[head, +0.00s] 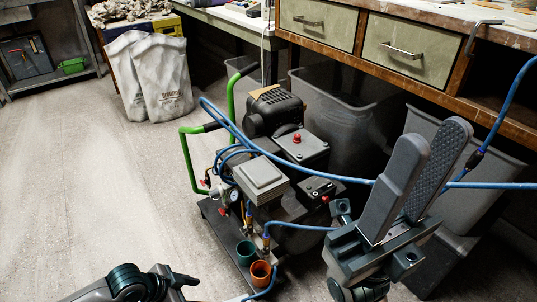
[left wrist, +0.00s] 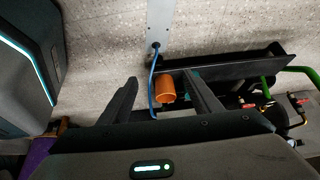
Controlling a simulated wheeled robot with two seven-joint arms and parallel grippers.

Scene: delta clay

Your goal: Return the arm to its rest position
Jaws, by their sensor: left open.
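My right gripper (head: 415,180) is raised at the right of the head view, in front of the grey bins. Its two long grey fingers point up and stand apart, with nothing seen between them. Part of my left arm (head: 130,284) shows at the bottom edge of the head view. My left gripper (left wrist: 164,92) shows in the left wrist view, with its two dark fingers apart and empty. An orange cup (left wrist: 166,88) appears beyond and between those fingers. In the head view that cup (head: 261,271) stands at the front of the compressor cart, beside a green cup (head: 246,252).
The compressor (head: 273,112) with green handles (head: 188,160) stands mid-view. A blue hose (head: 330,176) runs from it behind my right gripper's fingers. A workbench (head: 462,80) with drawers and grey bins (head: 340,108) line the right. The floor at left is clear.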

